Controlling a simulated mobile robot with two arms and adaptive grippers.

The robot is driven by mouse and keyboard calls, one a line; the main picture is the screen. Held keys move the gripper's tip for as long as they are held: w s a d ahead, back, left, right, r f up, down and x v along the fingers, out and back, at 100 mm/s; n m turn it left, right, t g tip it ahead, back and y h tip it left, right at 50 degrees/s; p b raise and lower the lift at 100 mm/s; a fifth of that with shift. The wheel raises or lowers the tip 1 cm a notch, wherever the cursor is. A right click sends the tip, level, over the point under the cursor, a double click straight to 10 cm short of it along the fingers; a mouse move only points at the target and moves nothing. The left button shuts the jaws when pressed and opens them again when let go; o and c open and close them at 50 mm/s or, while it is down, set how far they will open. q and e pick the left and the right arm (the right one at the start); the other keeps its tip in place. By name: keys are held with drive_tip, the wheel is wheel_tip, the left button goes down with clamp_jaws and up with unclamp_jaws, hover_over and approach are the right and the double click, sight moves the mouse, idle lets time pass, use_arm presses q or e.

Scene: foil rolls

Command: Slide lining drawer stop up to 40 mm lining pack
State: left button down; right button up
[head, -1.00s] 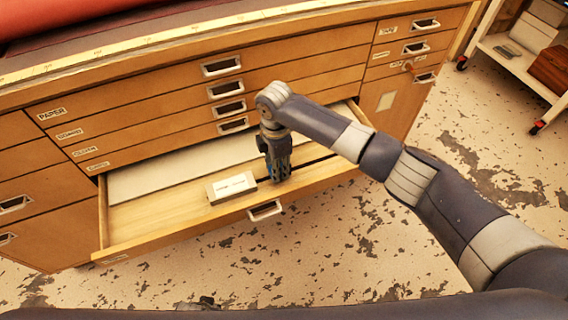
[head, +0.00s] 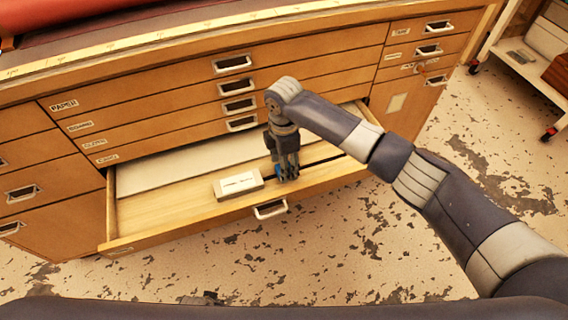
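A wide drawer (head: 150,222) stands pulled out of the wooden cabinet. In it, a small pale block with a printed white label (head: 238,184) lies near the front; its print is too small to read, so I cannot tell whether it is the lining pack or the stop. A flat white sheet or board (head: 180,165) lies behind it. My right gripper (head: 287,174) points down into the drawer, just right of the block, with a small gap between them. A bit of blue shows at its fingertips; whether it grips anything is unclear. My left gripper is out of view.
A dark strip (head: 318,153) runs along the drawer behind and right of my gripper. Shut, labelled drawers (head: 200,90) rise above the open one. A white wheeled shelf (head: 515,62) stands at the right. The floor in front is clear.

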wheel_tip(320, 180, up, 11)
drive_tip(key=shift+r, duration=0.15)
idle(0.4)
